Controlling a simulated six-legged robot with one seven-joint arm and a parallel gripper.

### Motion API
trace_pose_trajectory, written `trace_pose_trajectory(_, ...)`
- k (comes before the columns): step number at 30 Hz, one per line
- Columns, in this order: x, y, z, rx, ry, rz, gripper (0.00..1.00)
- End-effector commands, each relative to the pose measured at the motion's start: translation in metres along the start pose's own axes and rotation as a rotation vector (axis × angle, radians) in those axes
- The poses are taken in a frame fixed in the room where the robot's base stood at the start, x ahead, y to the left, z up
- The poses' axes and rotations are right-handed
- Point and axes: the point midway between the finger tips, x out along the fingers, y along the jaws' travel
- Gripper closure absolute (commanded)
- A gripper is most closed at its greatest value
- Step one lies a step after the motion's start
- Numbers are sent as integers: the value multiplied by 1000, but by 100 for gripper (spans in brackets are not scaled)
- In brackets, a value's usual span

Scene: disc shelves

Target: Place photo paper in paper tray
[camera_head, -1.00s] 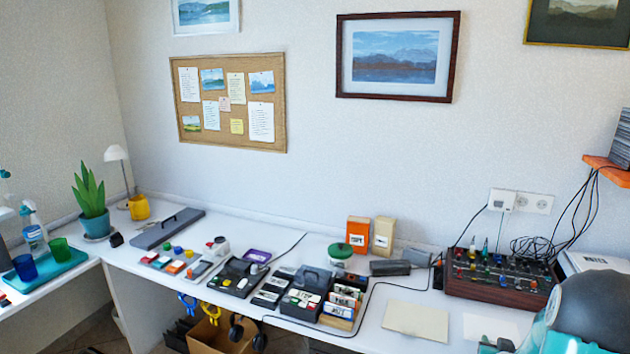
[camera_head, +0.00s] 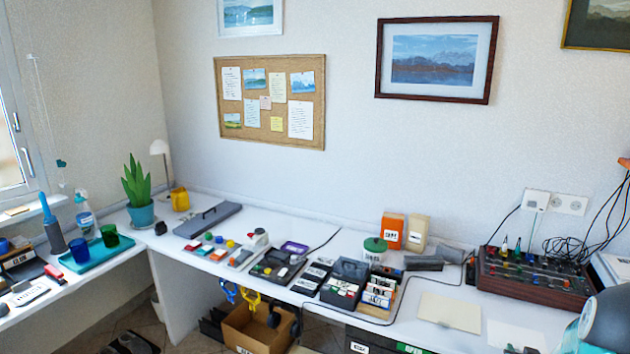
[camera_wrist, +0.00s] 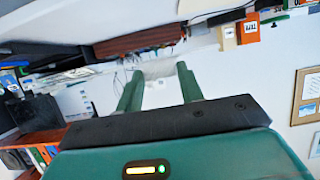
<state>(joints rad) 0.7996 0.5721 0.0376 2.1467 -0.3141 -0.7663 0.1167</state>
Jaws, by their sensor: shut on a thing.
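My gripper (camera_wrist: 160,72) shows in the wrist view with two green fingers, shut on a pale, whitish thing (camera_wrist: 157,66) at their tips. It may be the photo paper, but it is too small and blurred to be sure. I cannot make out the paper tray for certain.
The white desk (camera_head: 400,330) holds a synthesizer (camera_head: 535,279) with cables, an orange box (camera_head: 391,231), a dark card box (camera_head: 345,284) and a grey case (camera_head: 208,220). A cardboard box (camera_head: 255,330) stands below. A teal tray (camera_head: 97,254) with cups is on the left table.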

Motion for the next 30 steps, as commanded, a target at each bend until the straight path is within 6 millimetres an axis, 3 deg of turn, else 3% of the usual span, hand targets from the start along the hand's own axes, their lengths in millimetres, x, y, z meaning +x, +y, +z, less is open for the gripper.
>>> trace_pose_trajectory(1, 0, 1, 0, 0, 0, 2, 85)
trace_pose_trajectory(8, 7, -63, 17, -17, -1, -79, 85)
trace_pose_trajectory(11, 8, -94, 26, -28, 0, -118, 85)
trace_pose_trajectory(16, 0, -165, 50, -54, -2, -204, 85)
trace_pose_trajectory(24, -42, -292, 107, -126, -7, -366, 85)
trace_pose_trajectory(30, -80, -354, 143, -178, -4, -454, 85)
